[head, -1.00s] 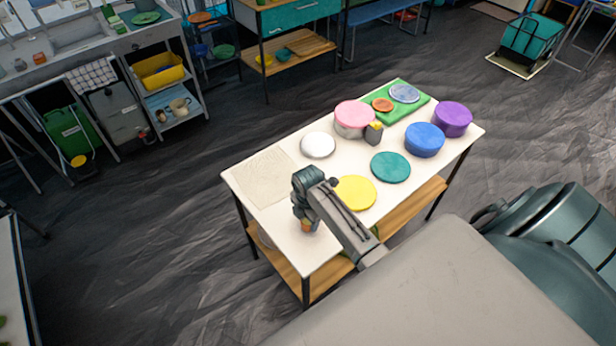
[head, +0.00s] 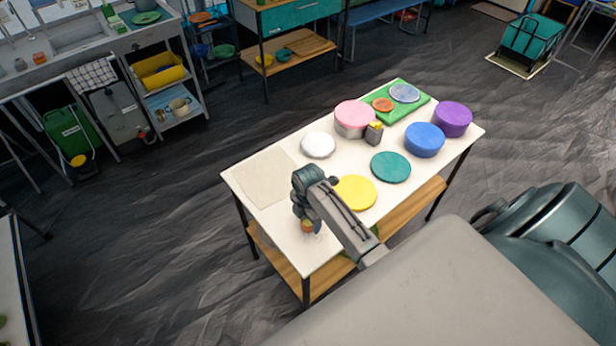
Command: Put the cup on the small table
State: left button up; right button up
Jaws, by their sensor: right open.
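A small orange cup (head: 307,227) is on the white-topped small table (head: 286,225), near its front left part. My right gripper (head: 303,215) is just above and beside the cup, over the table top. It is open. The wrist hides part of the cup and most of the fingers, so I cannot tell whether they touch it. My left gripper is out of view.
The table also carries a beige mat (head: 264,178), white lid (head: 318,145), yellow disc (head: 355,192), teal disc (head: 390,167), pink-lidded pot (head: 353,117), blue container (head: 424,140), purple container (head: 453,119) and green board (head: 418,110).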

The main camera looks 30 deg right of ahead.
notch_tip(320, 180, up, 11)
jog(key=b, duration=0.2)
jog(key=shift+b, duration=0.35)
